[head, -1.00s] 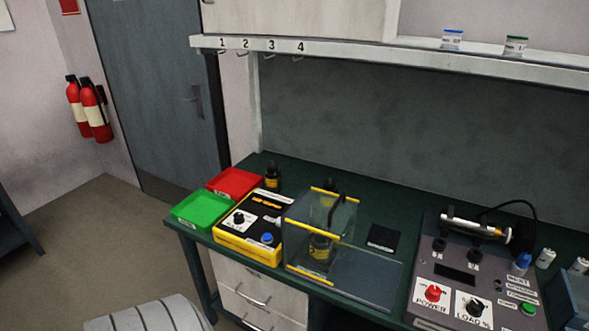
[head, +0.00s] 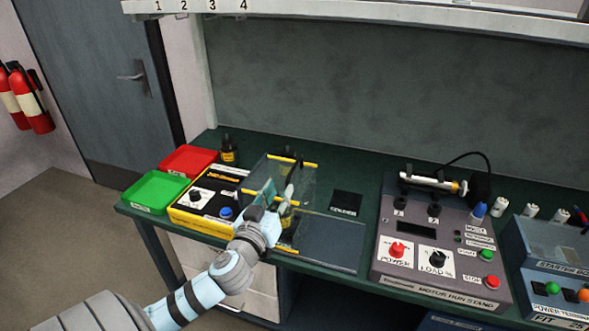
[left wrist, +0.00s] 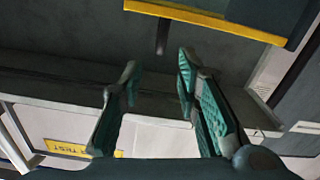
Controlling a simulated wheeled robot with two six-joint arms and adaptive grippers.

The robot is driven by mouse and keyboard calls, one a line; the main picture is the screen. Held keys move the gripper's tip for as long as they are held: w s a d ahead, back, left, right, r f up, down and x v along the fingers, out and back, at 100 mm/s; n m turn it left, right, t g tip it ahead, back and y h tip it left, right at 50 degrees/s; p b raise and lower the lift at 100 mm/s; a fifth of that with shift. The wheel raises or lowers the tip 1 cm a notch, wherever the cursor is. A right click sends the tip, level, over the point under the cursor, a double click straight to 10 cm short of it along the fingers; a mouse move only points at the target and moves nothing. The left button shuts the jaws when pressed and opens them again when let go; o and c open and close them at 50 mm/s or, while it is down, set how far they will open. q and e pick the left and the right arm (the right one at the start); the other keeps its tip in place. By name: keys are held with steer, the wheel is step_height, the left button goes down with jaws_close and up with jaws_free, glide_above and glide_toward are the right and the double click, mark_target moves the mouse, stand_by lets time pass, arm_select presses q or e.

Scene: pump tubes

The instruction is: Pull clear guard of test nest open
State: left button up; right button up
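The clear guard (head: 303,186) of the test nest is a see-through box with yellow edges, standing on the bench left of the middle. A dark flat plate (head: 335,243) extends from its right side. My left gripper (head: 278,192) is in front of the guard and overlaps it in the head view. In the left wrist view my left gripper (left wrist: 158,68) is open, with nothing between its green-padded fingers. A yellow edge strip (left wrist: 205,18) and a dark upright bar (left wrist: 162,37) lie just beyond the fingertips. Contact is not visible. My right gripper is not in view.
Left of the guard are a yellow-edged box with knobs (head: 204,203), a green tray (head: 153,191) and a red tray (head: 188,160). A black square mat (head: 346,203) lies to the right, before the motor run stand (head: 445,245). A dark bottle (head: 228,150) stands behind.

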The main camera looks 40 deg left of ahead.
arm_select(q)
steer(key=p, duration=0.1)
glide_toward(301, 156)
steer(key=x, duration=0.5)
steer(key=shift+a+f, duration=0.1)
steer(key=shift+f, duration=0.2)
jaws_close()
